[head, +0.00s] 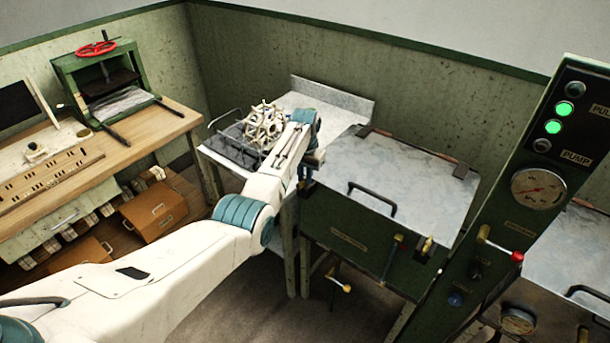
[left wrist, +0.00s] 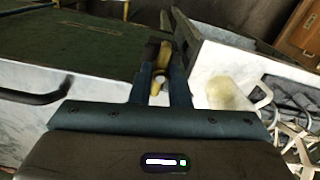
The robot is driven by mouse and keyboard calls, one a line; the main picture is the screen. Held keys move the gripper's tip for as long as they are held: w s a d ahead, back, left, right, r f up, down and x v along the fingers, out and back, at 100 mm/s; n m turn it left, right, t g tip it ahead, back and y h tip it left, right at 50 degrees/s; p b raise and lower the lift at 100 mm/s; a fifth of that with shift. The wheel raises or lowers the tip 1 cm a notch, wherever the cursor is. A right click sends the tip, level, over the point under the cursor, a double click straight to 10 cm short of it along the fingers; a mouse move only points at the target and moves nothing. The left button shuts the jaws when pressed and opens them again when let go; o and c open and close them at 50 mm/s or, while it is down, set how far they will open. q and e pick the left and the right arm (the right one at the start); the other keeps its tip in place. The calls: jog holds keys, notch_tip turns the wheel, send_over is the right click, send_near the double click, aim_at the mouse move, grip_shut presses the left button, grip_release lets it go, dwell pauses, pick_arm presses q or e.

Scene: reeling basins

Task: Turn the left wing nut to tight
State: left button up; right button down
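The grey-lidded basin (head: 400,178) with a dark green front stands in the middle of the head view. In the left wrist view, the brass left wing nut (left wrist: 157,54) shows between the two dark fingers of my left gripper (left wrist: 162,80). The fingers are close together and appear shut on it. A pale rounded end shows between them. The nut's far side is hidden. Another brass wing nut (head: 427,246) is at the basin's front right. My right gripper is out of view.
A black lid handle (head: 372,198) stands up from the lid. A green control post (head: 510,190) with lit green lamps and a gauge rises at the right. A pale wire reel (head: 264,126) sits behind my arm. A wooden bench (head: 95,150) with a press is at the left.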

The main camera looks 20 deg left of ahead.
pick_arm(q)
grip_shut()
jog(key=shift+m, duration=0.3)
jog(key=m+p, duration=0.1)
jog(key=m, duration=0.2)
jog(key=shift+r+p, duration=0.15)
jog(key=shift+p, duration=0.25)
jog(key=m+p, duration=0.1)
jog(key=m, duration=0.4)
jog(key=m+p, duration=0.1)
jog(key=m, duration=0.8)
jog(key=shift+w, duration=0.1)
jog(key=shift+m, duration=0.3)
jog(key=o, duration=0.8)
grip_release()
jog(key=shift+c, duration=0.2)
